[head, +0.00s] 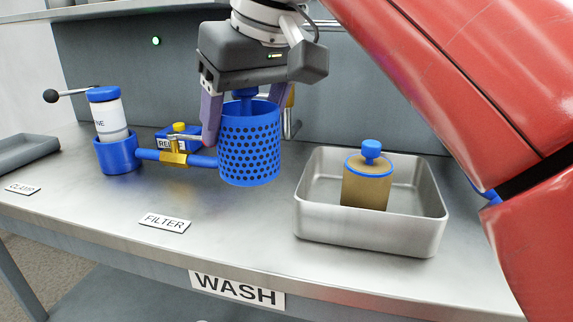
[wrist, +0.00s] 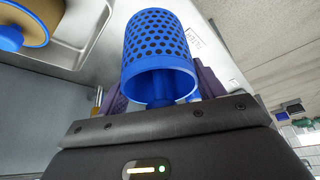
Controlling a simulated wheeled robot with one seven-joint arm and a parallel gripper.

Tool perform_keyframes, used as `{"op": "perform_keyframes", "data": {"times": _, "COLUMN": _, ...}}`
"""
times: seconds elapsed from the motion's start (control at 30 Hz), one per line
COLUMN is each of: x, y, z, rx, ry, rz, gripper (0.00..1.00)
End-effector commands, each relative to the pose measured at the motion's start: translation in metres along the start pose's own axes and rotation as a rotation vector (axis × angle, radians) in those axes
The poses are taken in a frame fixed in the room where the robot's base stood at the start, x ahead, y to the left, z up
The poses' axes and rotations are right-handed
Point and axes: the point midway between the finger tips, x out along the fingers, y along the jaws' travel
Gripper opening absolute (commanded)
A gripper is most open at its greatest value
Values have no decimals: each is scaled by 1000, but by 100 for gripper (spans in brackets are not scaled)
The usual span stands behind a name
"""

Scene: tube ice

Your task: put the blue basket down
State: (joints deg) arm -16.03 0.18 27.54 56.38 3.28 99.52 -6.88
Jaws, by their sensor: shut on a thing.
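The blue basket (head: 250,150) is a perforated cylinder with a blue centre post, upright in the middle of the head view. My gripper (head: 228,112) is over it from above, its purple fingers reaching down at the basket's top, shut on the basket's post. In the wrist view the basket (wrist: 160,55) hangs straight out from my gripper (wrist: 158,90), with its open rim toward the palm. The grip point on the post is partly hidden by the rim. The basket's base appears above the bench, but I cannot tell the exact gap.
A steel tray (head: 370,232) at right holds a tan cylinder (head: 367,185) with a blue knob. At left stand a blue cup holder (head: 117,155) with a white canister, a blue pipe and a yellow valve (head: 174,155). The FILTER label (head: 164,223) lies on open bench (head: 220,235).

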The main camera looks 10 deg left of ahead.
Motion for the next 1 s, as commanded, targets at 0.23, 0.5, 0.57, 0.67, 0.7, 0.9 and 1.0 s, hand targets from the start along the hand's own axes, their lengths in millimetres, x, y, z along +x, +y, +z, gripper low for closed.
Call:
{"op": "perform_keyframes", "data": {"times": 0.23, "x": 8, "y": 33, "z": -21, "rx": 3, "ry": -2, "rz": -2, "gripper": 44}}
{"op": "perform_keyframes", "data": {"times": 0.5, "x": 24, "y": 94, "z": -59, "rx": 3, "ry": -1, "rz": -3, "gripper": 44}}
{"op": "perform_keyframes", "data": {"times": 0.57, "x": 26, "y": 106, "z": -67, "rx": 2, "ry": 0, "rz": -2, "gripper": 44}}
{"op": "perform_keyframes", "data": {"times": 0.67, "x": 31, "y": 123, "z": -77, "rx": 2, "ry": 0, "rz": -2, "gripper": 44}}
{"op": "perform_keyframes", "data": {"times": 0.7, "x": 32, "y": 129, "z": -81, "rx": 1, "ry": 0, "rz": -2, "gripper": 44}}
{"op": "perform_keyframes", "data": {"times": 0.9, "x": 40, "y": 154, "z": -96, "rx": 1, "ry": 0, "rz": -2, "gripper": 44}}
{"op": "perform_keyframes", "data": {"times": 1.0, "x": 44, "y": 165, "z": -102, "rx": 1, "ry": -1, "rz": 0, "gripper": 44}}
